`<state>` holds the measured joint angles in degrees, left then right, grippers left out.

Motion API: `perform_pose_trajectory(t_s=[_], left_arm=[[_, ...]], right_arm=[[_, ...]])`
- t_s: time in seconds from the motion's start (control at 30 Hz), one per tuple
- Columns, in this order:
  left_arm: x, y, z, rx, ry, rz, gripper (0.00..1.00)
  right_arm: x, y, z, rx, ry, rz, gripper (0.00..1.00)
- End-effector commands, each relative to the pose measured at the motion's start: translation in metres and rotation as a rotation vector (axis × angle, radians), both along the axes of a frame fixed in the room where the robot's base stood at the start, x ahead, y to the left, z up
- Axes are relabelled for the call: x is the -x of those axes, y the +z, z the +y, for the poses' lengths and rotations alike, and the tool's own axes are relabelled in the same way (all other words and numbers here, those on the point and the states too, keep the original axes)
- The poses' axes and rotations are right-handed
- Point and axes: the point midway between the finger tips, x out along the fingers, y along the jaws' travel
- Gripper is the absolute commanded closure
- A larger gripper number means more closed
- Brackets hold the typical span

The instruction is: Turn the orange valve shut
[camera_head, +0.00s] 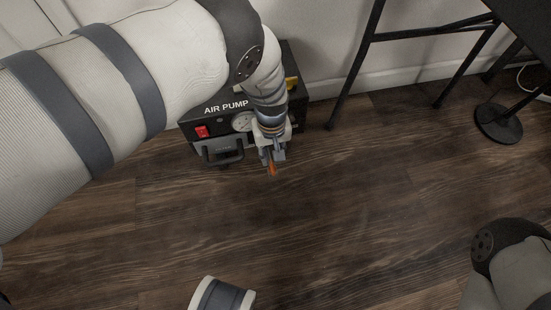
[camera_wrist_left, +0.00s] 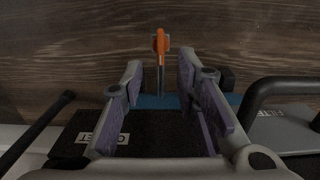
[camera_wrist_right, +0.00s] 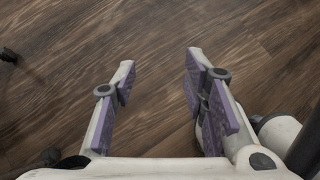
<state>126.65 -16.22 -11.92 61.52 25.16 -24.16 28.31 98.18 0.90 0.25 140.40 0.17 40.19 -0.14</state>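The orange valve (camera_head: 272,169) shows at the tips of my left gripper (camera_head: 271,155), at the front of the black air pump (camera_head: 215,118). In the left wrist view the valve (camera_wrist_left: 160,42) is an orange lever on a thin metal stem, ahead of and between the open fingers of my left gripper (camera_wrist_left: 160,85). The fingers appear apart from it, with a gap on both sides. Part of the pump front is hidden by my left arm in the head view. My right gripper (camera_wrist_right: 160,75) is open and empty above the floor.
The pump has a red switch (camera_head: 202,131), a round gauge (camera_head: 242,121) and a black handle (camera_head: 222,151). A black table frame (camera_head: 356,62) stands to the right, near a round black base (camera_head: 498,123). The wooden floor (camera_head: 370,200) in front is clear.

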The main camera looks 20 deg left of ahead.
Motion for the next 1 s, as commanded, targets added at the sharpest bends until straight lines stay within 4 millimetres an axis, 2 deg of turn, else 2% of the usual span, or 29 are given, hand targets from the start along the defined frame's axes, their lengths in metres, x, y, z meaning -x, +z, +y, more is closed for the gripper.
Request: perform_pose_trajectory(t_s=[0.03,0.1,0.3,0.63,0.67,0.77,1.0], left_arm=[[0.002,-0.022,0.000,0.001,-0.001,0.008,0.72],[0.002,-0.039,0.000,0.000,-0.001,0.007,0.72],[0.001,-0.068,0.000,0.000,0.000,0.004,0.72],[0.000,-0.071,0.000,0.000,0.000,0.000,0.72],[0.000,-0.071,0.000,0.000,0.000,0.000,0.76],[0.000,-0.071,0.000,0.000,0.000,0.000,0.99],[0.000,-0.071,0.000,0.000,-0.002,0.000,1.00]], right_arm=[[0.003,-0.009,0.000,0.000,0.001,0.017,0.60],[0.006,-0.014,-0.001,-0.001,0.003,0.031,0.60],[0.011,-0.022,-0.001,-0.002,0.007,0.058,0.60],[0.012,-0.021,-0.002,-0.002,0.007,0.062,0.60],[0.012,-0.021,-0.002,-0.002,0.007,0.062,0.60],[0.012,-0.021,-0.002,-0.002,0.007,0.062,0.60],[0.012,-0.022,-0.002,-0.002,0.007,0.062,0.60]])
